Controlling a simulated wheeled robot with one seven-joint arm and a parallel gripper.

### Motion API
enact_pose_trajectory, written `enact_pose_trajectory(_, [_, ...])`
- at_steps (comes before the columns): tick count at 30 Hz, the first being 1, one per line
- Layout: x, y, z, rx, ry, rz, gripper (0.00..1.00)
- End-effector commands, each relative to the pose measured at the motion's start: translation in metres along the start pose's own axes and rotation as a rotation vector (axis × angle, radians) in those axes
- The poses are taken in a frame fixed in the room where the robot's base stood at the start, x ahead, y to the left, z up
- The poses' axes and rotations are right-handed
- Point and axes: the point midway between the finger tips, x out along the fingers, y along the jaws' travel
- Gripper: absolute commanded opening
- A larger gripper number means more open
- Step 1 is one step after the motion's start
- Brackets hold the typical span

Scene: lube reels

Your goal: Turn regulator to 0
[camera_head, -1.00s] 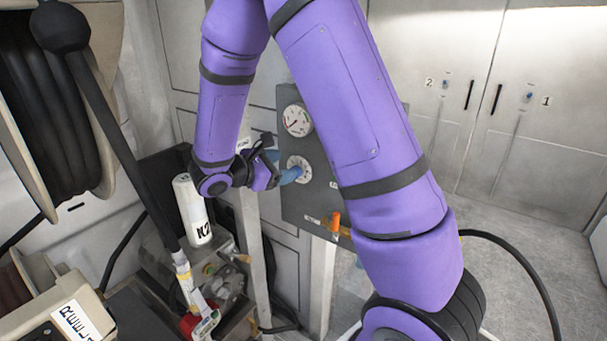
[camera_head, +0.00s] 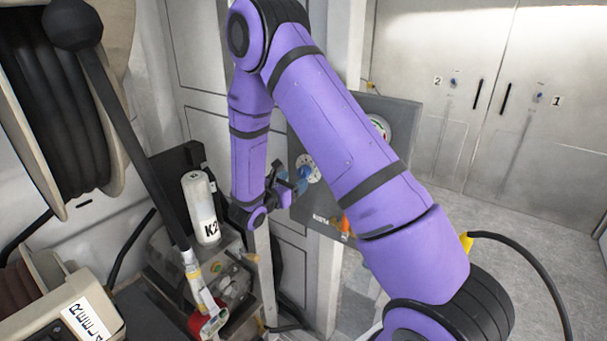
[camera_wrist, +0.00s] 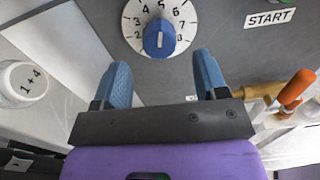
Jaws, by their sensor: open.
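The regulator is a blue knob (camera_wrist: 159,38) on a white numbered dial (camera_wrist: 133,17), set in a grey panel (camera_wrist: 232,50). Its white pointer line is at the lower middle of the knob in the wrist view; the figure it marks cannot be read for certain. In the head view the dial (camera_head: 314,172) shows partly behind my gripper (camera_head: 294,183). My gripper's two blue fingers (camera_wrist: 162,85) are open and empty. They are below the knob in the wrist view, one to each side, apart from it.
An orange-handled valve (camera_wrist: 297,88) on a brass pipe is right of the fingers, below a START label (camera_wrist: 269,18). A gauge (camera_head: 380,126) is half hidden by my arm. A white K2 cylinder (camera_head: 201,212) and a hose reel (camera_head: 55,110) stand to the left.

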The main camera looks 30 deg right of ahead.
Motion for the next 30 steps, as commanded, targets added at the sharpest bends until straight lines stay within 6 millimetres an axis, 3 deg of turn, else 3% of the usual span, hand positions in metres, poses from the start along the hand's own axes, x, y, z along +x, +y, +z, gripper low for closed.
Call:
enact_pose_trajectory(3, [0.022, -0.001, 0.0, 0.001, -0.001, -0.004, 0.67])
enact_pose_trajectory(9, [0.046, 0.0, 0.0, 0.0, 0.0, -0.002, 0.67])
enact_pose_trajectory(22, [0.056, 0.0, 0.0, 0.0, 0.0, -0.001, 0.67])
enact_pose_trajectory(23, [0.056, 0.0, 0.0, 0.0, 0.0, -0.001, 0.64])
enact_pose_trajectory(29, [0.056, 0.0, 0.0, 0.0, 0.0, -0.001, 0.18])
enact_pose_trajectory(30, [0.056, 0.0, 0.0, 0.0, 0.0, -0.001, 0.17])
